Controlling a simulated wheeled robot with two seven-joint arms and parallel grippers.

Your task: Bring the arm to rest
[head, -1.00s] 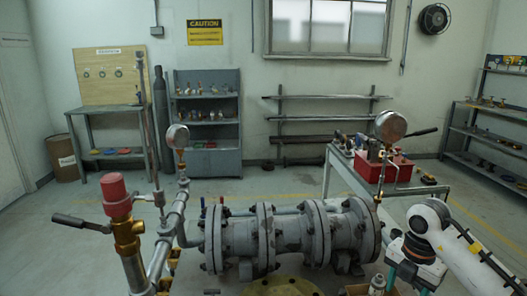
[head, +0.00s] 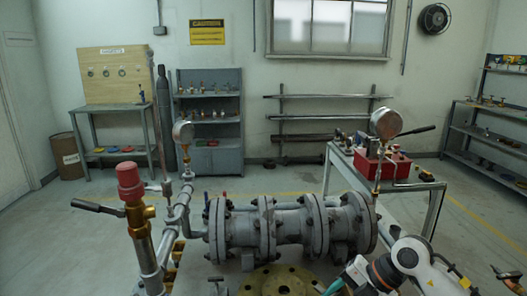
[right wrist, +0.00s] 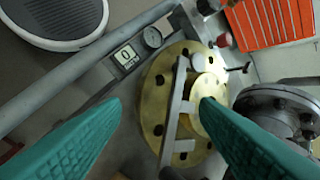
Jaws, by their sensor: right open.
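My right arm enters at the lower right of the head view, and its teal fingers (head: 335,286) show at the bottom edge, close to the brass-coloured flange. In the right wrist view my right gripper (right wrist: 160,105) has its two teal fingers wide apart with nothing between them. Beyond them lies the brass-coloured round flange (right wrist: 152,125) with bolt holes and a grey bar across it. The flange also shows in the head view (head: 280,281), cut off by the bottom edge. The grey flanged valve body (head: 290,230) lies behind it. My left gripper is not in view.
A brass valve with a red cap (head: 130,180) and black lever stands at left. Pressure gauges rise on the pipe (head: 183,131) and on the right (head: 386,123). A bench with a red box (head: 383,167) stands at right. A red drawer cabinet (right wrist: 270,22) shows in the wrist view.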

